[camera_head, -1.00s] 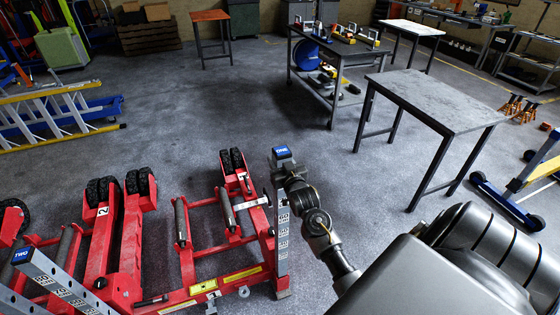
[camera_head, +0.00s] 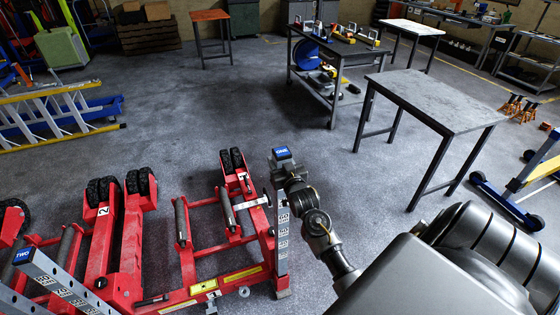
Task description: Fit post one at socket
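A grey post (camera_head: 282,236) with number labels and a blue cap stands upright at the right end of the red trolley jack frame (camera_head: 235,283). The lettering on its cap is too small to read surely. My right gripper (camera_head: 283,178) is at the post's upper part, just below the cap, and appears shut on it. The fingertips are partly hidden by the wrist. The post's foot is beside the red frame; I cannot tell whether it is seated in a socket. A second post (camera_head: 55,282), with a blue cap marked TWO, is at lower left. My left gripper is not in view.
A grey-topped table (camera_head: 435,100) stands at right, with a dark workbench (camera_head: 335,55) behind it. A yellow and blue ladder (camera_head: 60,115) lies at left. A blue and yellow stand (camera_head: 530,180) is at far right. The middle floor is clear.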

